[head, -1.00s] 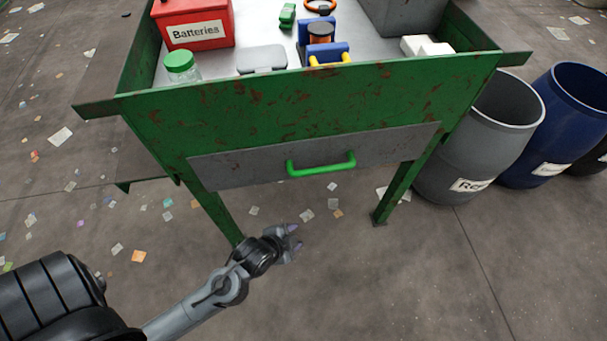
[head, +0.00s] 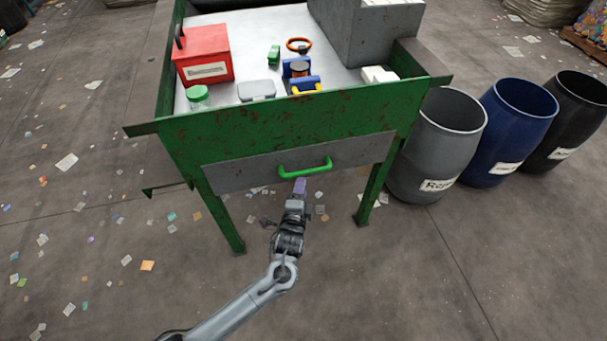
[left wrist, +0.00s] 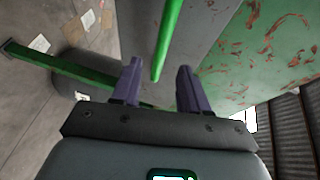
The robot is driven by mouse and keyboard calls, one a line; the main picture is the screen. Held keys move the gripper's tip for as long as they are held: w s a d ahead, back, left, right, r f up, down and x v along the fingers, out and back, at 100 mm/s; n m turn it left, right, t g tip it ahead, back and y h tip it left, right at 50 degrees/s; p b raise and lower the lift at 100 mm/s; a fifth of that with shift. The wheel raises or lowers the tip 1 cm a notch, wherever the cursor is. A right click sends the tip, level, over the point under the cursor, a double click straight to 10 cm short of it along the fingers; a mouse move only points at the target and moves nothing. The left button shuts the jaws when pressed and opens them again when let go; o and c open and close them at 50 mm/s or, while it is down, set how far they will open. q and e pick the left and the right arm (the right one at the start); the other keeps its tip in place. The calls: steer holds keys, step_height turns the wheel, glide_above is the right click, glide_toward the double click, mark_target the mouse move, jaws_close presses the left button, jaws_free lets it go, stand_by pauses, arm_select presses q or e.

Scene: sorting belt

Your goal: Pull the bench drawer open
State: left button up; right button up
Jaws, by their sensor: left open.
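The green bench (head: 280,125) has a grey drawer front (head: 235,175) that sits flush, so the drawer looks shut. A green bar handle (head: 305,172) is fixed on its middle; it also shows in the left wrist view (left wrist: 167,40), with the drawer front (left wrist: 205,30) behind it. My left gripper (head: 299,187) is just below and in front of the handle. Its purple fingers (left wrist: 157,72) are open. In the left wrist view the handle lies in line with the gap between them, but I cannot tell whether it touches either finger. My right gripper is not in view.
On the bench top stand a red box (head: 205,53), a green-lidded jar (head: 198,98) and a large grey block (head: 360,35). Grey (head: 440,140), blue (head: 515,130) and black (head: 575,125) barrels stand to the right. The floor in front is clear apart from flat litter.

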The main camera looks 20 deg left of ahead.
mark_target(304, 174)
arm_select(q)
steer(key=b+x, duration=0.3)
steer(key=x, duration=0.5)
steer(key=shift+w+a+r, duration=0.15)
jaws_close()
